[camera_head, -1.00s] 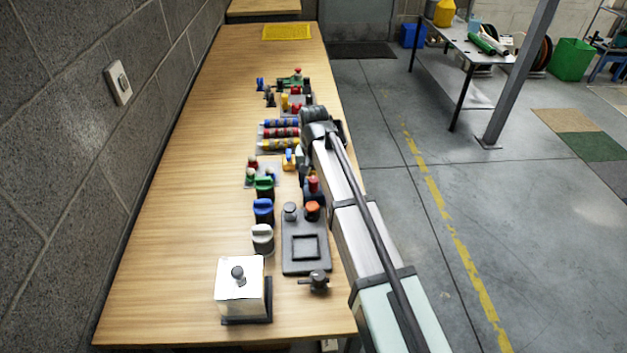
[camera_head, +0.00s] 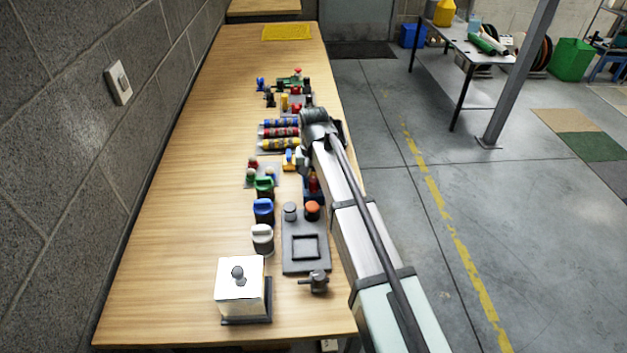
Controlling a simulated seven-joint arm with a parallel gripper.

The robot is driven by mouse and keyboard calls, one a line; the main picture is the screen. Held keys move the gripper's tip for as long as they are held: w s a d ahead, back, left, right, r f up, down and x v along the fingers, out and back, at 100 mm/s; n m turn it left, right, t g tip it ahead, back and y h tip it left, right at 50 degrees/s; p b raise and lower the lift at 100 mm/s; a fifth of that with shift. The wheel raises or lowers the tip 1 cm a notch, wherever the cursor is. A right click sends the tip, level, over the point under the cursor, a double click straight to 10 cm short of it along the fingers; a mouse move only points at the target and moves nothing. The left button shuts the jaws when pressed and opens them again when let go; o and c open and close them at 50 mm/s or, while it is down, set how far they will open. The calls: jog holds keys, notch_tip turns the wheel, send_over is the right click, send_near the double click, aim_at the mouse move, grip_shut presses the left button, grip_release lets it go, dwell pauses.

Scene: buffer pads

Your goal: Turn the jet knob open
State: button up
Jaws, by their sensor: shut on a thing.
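My gripper (camera_head: 301,160) points down among the devices in the middle of the table's right side. It is shut on a small part that I take to be the jet knob, which the gripper and wrist hide. A yellow and blue fitting (camera_head: 290,158) is just left of the fingers. A small red-topped device (camera_head: 313,184) stands just in front of them, partly behind my arm. The knob's turn angle cannot be seen.
Green (camera_head: 264,187), blue (camera_head: 263,211) and white (camera_head: 262,239) knobs stand nearer on the left. Coloured cylinders (camera_head: 280,132) lie beyond them. A grey panel (camera_head: 293,262) and white box (camera_head: 240,278) are in front. The wooden table (camera_head: 180,200) is clear on the left.

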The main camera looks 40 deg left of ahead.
aim_at(314, 179)
jog(key=shift+n, duration=0.4)
jog(key=n, duration=1.3)
jog(key=shift+w, duration=0.1)
jog(key=shift+n, duration=2)
jog(key=o, duration=1.1)
jog(key=shift+c, duration=0.2)
notch_tip(314, 179, up, 14)
